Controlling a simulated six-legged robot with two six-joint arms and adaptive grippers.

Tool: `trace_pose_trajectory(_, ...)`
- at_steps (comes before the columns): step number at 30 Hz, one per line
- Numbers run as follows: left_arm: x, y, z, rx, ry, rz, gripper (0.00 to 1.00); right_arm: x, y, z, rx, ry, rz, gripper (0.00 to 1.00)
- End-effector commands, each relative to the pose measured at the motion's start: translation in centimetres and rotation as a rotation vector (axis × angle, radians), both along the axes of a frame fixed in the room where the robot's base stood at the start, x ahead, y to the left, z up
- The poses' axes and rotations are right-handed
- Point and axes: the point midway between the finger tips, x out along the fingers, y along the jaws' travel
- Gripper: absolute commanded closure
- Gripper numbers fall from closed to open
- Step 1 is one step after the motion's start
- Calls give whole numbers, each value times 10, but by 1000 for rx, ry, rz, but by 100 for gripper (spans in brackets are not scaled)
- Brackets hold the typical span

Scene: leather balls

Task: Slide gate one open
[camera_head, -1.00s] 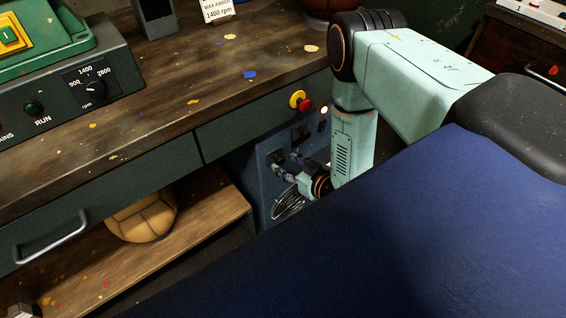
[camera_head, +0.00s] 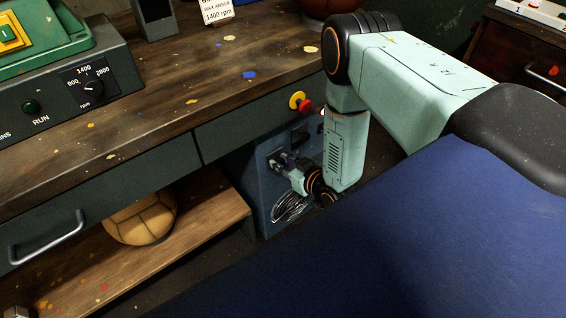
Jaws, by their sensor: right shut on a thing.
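A blue-grey cabinet (camera_head: 262,207) stands under the right end of the workbench. Dark gate fittings show on its front face, but I cannot read which one is gate one. My right gripper (camera_head: 282,162) reaches in from the right and is at the left fitting, shut on what looks like its gate handle. The handle is small and mostly hidden by the fingers, so I cannot tell how far the gate is slid. My left gripper is not in view.
The workbench (camera_head: 150,110) carries a green machine (camera_head: 40,35) and a control box with a dial (camera_head: 92,88). A yellow and red stop button (camera_head: 300,101) sits on its front edge near my arm. A tan leather ball (camera_head: 142,220) rests on the low shelf (camera_head: 215,210).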

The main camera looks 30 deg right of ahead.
Motion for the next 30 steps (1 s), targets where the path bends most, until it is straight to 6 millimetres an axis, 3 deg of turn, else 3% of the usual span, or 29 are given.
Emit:
trace_pose_trajectory(4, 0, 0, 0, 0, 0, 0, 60, 0, 0, 0, 0, 1, 1, 100)
trace_pose_trajectory(20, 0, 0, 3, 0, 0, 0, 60, -1, 0, 2, 0, 2, 1, 100)
trace_pose_trajectory(30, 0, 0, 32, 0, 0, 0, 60, -1, 0, 34, 0, 2, 0, 100)
